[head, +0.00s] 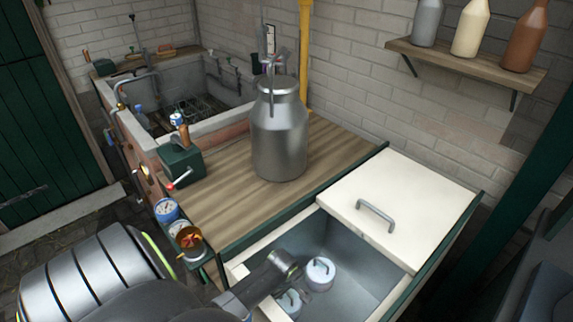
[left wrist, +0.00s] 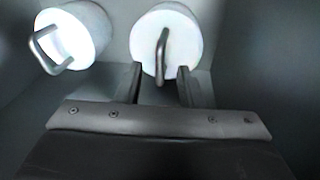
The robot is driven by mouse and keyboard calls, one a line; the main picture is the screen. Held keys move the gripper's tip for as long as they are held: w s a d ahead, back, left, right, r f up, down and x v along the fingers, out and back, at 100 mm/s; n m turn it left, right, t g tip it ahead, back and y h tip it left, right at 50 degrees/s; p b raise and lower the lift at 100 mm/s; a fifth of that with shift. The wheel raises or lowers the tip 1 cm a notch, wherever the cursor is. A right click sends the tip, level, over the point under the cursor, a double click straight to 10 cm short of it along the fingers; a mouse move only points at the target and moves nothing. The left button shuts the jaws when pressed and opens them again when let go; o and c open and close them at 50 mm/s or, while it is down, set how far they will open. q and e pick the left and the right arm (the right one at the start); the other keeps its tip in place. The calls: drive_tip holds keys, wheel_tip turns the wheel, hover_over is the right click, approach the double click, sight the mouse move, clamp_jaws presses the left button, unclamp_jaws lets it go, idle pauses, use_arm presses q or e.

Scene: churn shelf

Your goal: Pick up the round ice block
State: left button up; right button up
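Two round white ice blocks with grey bar handles lie inside the open chest. In the head view one block (head: 320,273) is farther back and the other block (head: 289,303) is nearer, partly hidden by my left arm. The left wrist view shows one block (left wrist: 185,58) straight ahead and another (left wrist: 83,32) at upper left. My left gripper (left wrist: 159,73) is open and empty. Its two fingers point at the block ahead, with that block's upright handle lying between their lines. I cannot tell whether they touch it. My right gripper is not in view.
The chest's cream lid (head: 400,205) with a handle covers its right part; grey walls (head: 365,270) surround the blocks. A metal churn (head: 279,135) stands on the wooden counter (head: 225,200). A green box with a crank (head: 181,165) and tins (head: 167,210) are at left.

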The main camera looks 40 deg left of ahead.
use_arm(q)
drive_tip(key=shift+w+f, duration=0.15)
drive_tip(key=shift+f, duration=0.6)
clamp_jaws()
idle(0.9)
